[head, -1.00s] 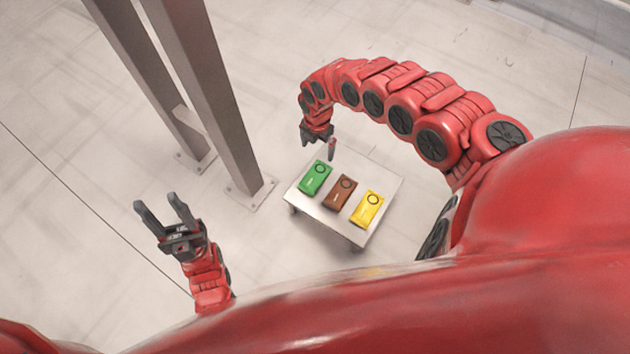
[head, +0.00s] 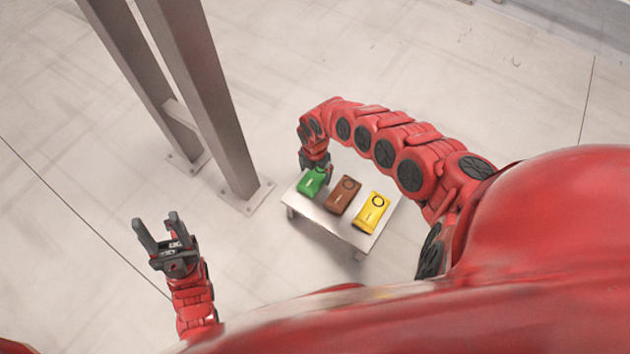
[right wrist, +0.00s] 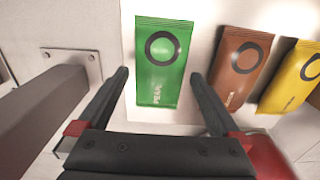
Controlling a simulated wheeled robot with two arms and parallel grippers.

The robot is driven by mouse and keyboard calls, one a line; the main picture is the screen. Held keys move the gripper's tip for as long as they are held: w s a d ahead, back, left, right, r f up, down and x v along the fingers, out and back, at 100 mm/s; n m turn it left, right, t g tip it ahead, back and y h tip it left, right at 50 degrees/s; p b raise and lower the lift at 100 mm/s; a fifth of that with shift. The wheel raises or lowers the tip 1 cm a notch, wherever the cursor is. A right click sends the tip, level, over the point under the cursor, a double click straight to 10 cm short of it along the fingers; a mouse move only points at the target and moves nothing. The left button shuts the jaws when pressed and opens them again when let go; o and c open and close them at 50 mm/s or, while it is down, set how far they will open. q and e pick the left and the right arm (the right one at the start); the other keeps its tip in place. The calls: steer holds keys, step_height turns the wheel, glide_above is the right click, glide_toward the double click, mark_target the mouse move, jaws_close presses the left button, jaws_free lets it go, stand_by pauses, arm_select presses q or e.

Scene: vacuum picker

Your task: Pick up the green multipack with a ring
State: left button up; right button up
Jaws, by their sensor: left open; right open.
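The green multipack (head: 311,184) lies at the left end of a small white table (head: 345,233). It has a dark ring near its far end in the right wrist view (right wrist: 161,75). My right gripper (head: 318,170) is over the green pack and hides part of it in the head view. In the right wrist view, its open fingers (right wrist: 158,78) point along both sides of the pack, with a gap on each side. Whether they touch it cannot be told. My left gripper (head: 158,226) is open and empty, away to the left of the table.
A brown pack (head: 343,195) and a yellow pack (head: 371,212), each with a ring, lie to the right of the green one. The brown pack (right wrist: 240,70) is close to my right finger. Grey metal posts (head: 205,110) stand left of the table.

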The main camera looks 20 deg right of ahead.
steer(key=shift+f, duration=0.6)
steer(key=shift+r, duration=0.15)
steer(key=c, duration=1.3)
steer(key=shift+c, duration=0.2)
